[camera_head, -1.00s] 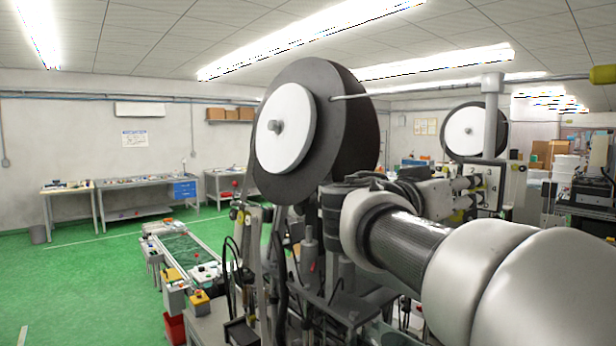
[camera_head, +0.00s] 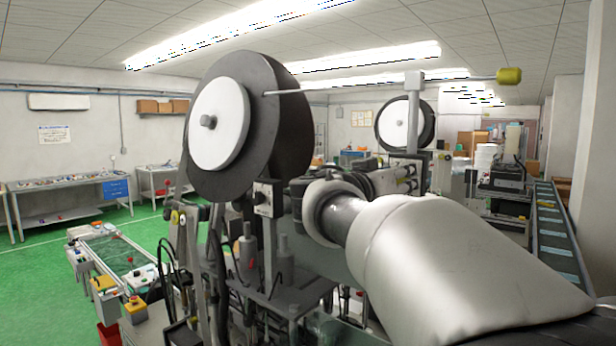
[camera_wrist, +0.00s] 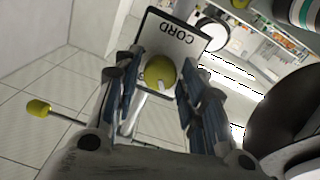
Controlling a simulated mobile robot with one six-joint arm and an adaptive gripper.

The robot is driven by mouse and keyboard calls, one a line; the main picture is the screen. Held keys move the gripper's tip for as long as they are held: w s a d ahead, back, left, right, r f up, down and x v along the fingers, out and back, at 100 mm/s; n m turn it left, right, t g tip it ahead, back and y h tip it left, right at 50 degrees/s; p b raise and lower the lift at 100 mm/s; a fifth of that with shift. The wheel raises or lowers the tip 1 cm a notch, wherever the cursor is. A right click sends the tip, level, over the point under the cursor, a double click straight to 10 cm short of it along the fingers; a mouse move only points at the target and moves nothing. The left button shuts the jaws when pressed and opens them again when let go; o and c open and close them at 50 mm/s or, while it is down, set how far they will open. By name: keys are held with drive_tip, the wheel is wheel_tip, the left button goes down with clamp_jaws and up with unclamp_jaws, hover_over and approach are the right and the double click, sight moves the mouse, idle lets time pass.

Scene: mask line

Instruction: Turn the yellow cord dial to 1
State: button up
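The yellow cord dial (camera_wrist: 159,71) shows in the wrist view on a pale, dark-edged panel (camera_wrist: 180,38) marked CORD, which appears upside down. The dial has a pale mark at its lower side; I cannot read any numbers. My gripper (camera_wrist: 161,62) is open, with one blue-padded finger on each side of the dial in the picture. I cannot tell whether the fingers touch it. In the head view, my gripper (camera_head: 385,176) is at the far end of my arm, close to machine parts; the dial is not clear there.
A large black reel with a white hub (camera_head: 219,122) stands left of my arm. A second reel (camera_head: 392,127) stands beyond. A pale post (camera_head: 413,115) carries a rod with a yellow end (camera_head: 508,77). Green floor (camera_head: 40,280) is clear at the left.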

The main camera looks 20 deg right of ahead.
drive_tip(key=c, duration=0.7)
drive_tip(key=shift+n+b, duration=2.25)
drive_tip(key=shift+n, duration=4.75)
drive_tip(key=o, duration=1.1)
